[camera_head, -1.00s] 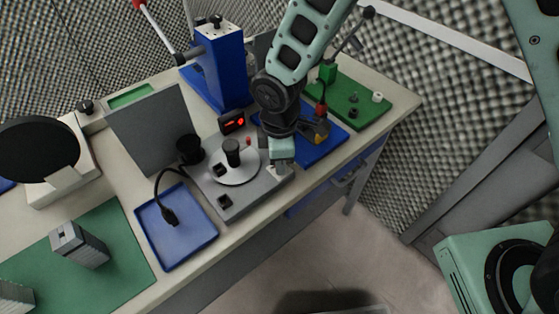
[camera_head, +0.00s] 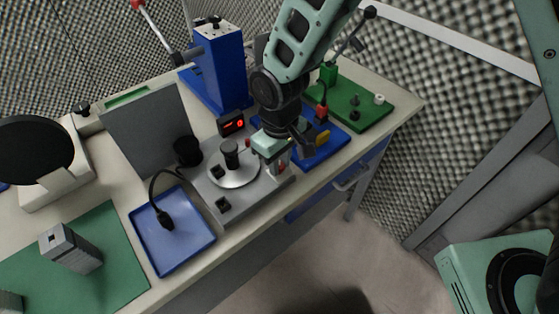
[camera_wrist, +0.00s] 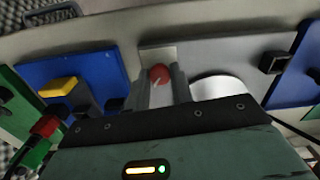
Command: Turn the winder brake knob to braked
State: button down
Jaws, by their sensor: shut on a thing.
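The winder is a grey base plate (camera_head: 247,200) with a pale round disc (camera_head: 236,179) and a black upright post on it. A red brake knob (camera_wrist: 160,74) stands near one edge of the plate in the wrist view. My gripper (camera_wrist: 161,82) is shut on the red knob, one finger on each side. In the head view my gripper (camera_head: 281,164) is low over the plate's right corner. The knob is mostly hidden by the fingers there. A pale line shows on the knob's top, but I cannot read its setting.
A small box with a red lit display (camera_head: 231,123) stands behind the winder. A blue plate with a yellow part (camera_wrist: 58,87) and a green board (camera_head: 350,104) lie to its right in the head view. A blue tray (camera_head: 190,256) lies to the left, holding a black cable end.

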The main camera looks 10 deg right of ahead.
aim_at(280, 165)
jog(key=shift+r+m, duration=0.1)
jog(key=shift+m, duration=0.4)
jog(key=c, duration=1.2)
grip_release()
notch_tip(280, 165, up, 17)
jog(key=b, duration=0.1)
jog(key=shift+r+b, duration=0.2)
jog(key=shift+b, duration=0.15)
jog(key=s+d+f, duration=0.1)
jog(key=s+d, duration=0.4)
jog(key=s, duration=0.4)
jog(key=s+d+f, duration=0.2)
jog(key=s+d, duration=0.3)
jog(key=s, duration=0.3)
jog(key=shift+s+n+y, duration=0.3)
jog(key=shift+s, duration=0.05)
